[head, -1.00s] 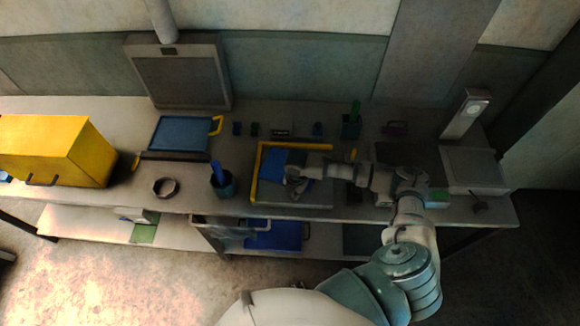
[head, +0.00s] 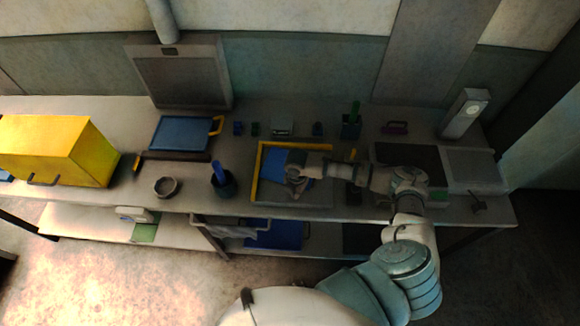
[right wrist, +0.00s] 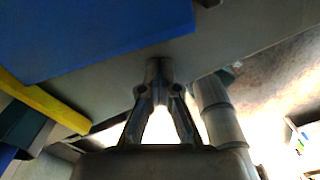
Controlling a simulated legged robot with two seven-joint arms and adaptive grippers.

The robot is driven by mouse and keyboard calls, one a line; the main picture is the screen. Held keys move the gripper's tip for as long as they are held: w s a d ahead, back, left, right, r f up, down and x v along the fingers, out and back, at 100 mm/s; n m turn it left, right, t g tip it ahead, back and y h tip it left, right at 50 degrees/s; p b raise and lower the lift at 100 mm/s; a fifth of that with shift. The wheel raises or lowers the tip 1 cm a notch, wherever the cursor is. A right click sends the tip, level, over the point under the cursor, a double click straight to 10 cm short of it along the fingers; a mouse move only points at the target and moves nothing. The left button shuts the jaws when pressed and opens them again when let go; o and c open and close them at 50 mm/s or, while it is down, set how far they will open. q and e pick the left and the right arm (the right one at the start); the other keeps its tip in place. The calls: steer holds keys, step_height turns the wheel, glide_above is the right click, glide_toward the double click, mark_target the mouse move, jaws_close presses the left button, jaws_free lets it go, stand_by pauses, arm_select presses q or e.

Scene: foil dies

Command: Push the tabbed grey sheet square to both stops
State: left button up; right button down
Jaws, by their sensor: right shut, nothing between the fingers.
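A blue flat piece (head: 272,165) lies inside the corner of the yellow stops (head: 254,176), which run along the left and back edges. A grey flat surface (head: 318,196) spreads in front and to the right of it. I cannot tell the grey sheet from the bed, and no tab can be made out. My right gripper (head: 293,186) is shut and empty, low over the grey surface at the blue piece's front right. In the right wrist view its fingertips (right wrist: 159,66) meet close to the blue edge (right wrist: 110,35); contact is unclear. My left gripper is out of view.
A dark cup (head: 223,187) with a blue handle and a ring-shaped dish (head: 166,187) stand to the left. A blue board (head: 180,133) lies behind them, and a yellow box (head: 55,150) is at far left. Several small items line the back.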

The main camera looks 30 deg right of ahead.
steer(key=shift+w+d+b, duration=0.1)
steer(key=shift+w+d, duration=0.35)
steer(key=shift+w, duration=0.3)
steer(key=shift+w+d+b, duration=0.1)
steer(key=shift+w+d, duration=0.3)
steer(key=shift+w, duration=0.3)
steer(key=shift+w+d+b, duration=0.1)
steer(key=shift+w+d, duration=0.35)
steer(key=shift+w, duration=0.3)
steer(key=shift+s+a+p, duration=0.3)
steer(key=shift+s+p, duration=0.25)
steer(key=shift+p, duration=0.35)
step_height(320, 180, up, 3)
steer(key=p, duration=0.3)
step_height(320, 180, up, 2)
steer(key=shift+r+p, duration=0.25)
steer(key=shift+p, duration=0.35)
steer(key=shift+r, duration=1.25)
steer(key=shift+a, duration=0.1)
